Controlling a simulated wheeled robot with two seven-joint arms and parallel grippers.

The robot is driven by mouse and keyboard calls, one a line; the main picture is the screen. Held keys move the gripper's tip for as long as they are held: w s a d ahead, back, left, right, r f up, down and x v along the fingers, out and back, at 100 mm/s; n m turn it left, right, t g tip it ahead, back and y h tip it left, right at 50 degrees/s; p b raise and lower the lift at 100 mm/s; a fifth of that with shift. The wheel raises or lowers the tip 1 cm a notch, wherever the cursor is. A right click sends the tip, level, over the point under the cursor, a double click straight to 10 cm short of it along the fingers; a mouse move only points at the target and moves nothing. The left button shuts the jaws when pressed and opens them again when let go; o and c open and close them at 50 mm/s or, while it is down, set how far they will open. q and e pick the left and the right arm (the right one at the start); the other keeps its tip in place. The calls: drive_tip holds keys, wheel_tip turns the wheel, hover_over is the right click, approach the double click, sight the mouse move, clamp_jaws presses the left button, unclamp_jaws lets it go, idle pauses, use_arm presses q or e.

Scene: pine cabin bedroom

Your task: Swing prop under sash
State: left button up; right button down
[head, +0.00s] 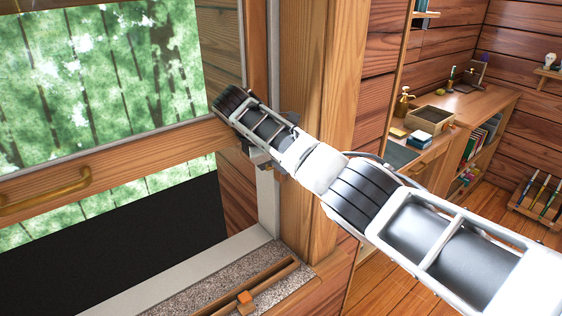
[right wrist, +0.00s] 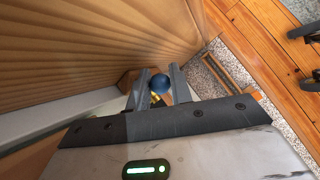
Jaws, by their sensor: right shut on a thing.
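The window sash (head: 130,150) is raised above the sill, with a brass handle (head: 45,195) at its left. My right gripper (head: 262,162) is at the sash's right end, beside the window post, mostly hidden by my arm in the head view. I cannot tell whether this knob belongs to the prop. A long wooden piece (head: 270,285) with an orange block (head: 244,298) lies on the speckled sill. My left gripper is not in view.
The thick window post (head: 305,130) stands right of the sash, close to my right arm. Further right are a desk (head: 480,105) with a box (head: 430,119) and a rack (head: 540,200) on the floor. A dark opening lies under the sash.

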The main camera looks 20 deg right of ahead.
idle(0.4)
drive_tip(key=c, duration=1.3)
unclamp_jaws()
drive_tip(key=v, duration=1.6)
drive_tip(key=shift+f, duration=0.1)
